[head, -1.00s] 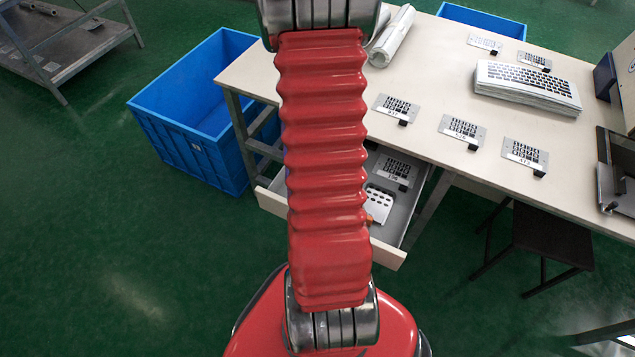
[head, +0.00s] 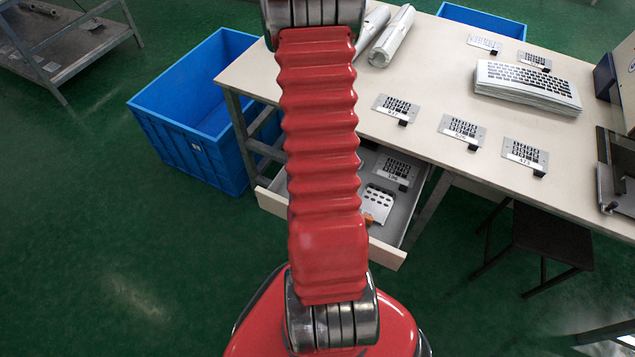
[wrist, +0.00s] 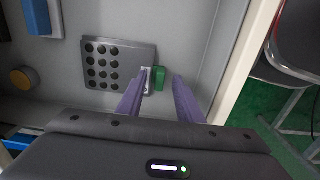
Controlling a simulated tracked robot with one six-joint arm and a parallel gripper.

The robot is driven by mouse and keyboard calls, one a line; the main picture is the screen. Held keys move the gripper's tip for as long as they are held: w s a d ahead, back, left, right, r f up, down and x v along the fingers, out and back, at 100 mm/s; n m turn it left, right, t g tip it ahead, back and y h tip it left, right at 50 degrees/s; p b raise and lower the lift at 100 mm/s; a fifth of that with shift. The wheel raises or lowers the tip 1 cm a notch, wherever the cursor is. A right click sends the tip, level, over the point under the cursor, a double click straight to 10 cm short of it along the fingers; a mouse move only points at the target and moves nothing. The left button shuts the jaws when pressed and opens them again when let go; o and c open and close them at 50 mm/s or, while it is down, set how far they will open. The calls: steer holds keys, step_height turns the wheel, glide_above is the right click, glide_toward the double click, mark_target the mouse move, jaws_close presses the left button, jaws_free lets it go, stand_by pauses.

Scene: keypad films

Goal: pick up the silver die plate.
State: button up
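In the wrist view the silver die plate (wrist: 121,48) is a grey plate with rows of round dark holes. It lies on the drawer floor, with a green block (wrist: 159,78) at its right edge. My gripper (wrist: 162,76) is open, its two purple fingers apart, with the green block showing between the tips. I cannot tell whether the fingers touch it.
The open drawer (head: 388,254) also holds a slotted plate (head: 397,168). The wrist view shows a blue block (wrist: 38,18) and an orange round piece (wrist: 22,79). The drawer's pale front wall (wrist: 238,62) is close on the right. The table (head: 420,60) overhangs the drawer.

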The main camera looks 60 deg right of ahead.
steer(key=shift+f, duration=0.25)
steer(key=shift+c, duration=0.2)
jaws_close()
stand_by(0.4)
